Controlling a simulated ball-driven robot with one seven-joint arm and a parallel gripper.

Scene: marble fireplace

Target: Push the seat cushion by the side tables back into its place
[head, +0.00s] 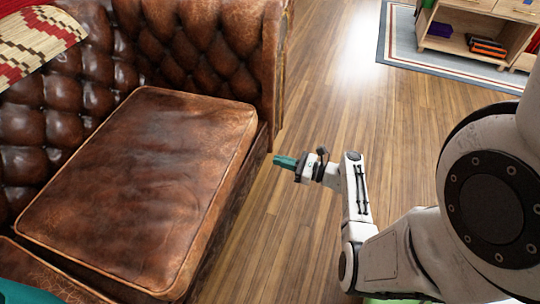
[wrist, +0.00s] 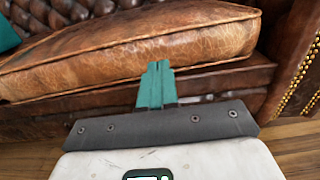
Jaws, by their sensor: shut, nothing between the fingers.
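The brown leather seat cushion (head: 145,180) lies on the tufted leather sofa (head: 200,45) in the head view. It sits turned askew, with a gap to the sofa's arm and its front edge near the seat front. In the wrist view the cushion (wrist: 130,45) spans the picture, with its front edge raised above the sofa's seat frame (wrist: 230,85). My gripper (head: 277,161) has teal fingers, shut and empty, to the right of the cushion and apart from it in the head view. In the wrist view my gripper (wrist: 156,70) points at the cushion's front edge. No side tables are visible.
A second cushion (head: 40,275) lies at the lower left. A patterned red and cream blanket (head: 35,42) hangs over the sofa back. Bare wood floor (head: 310,220) lies right of the sofa. A low shelf (head: 470,40) stands on a grey rug (head: 400,45) at the back right.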

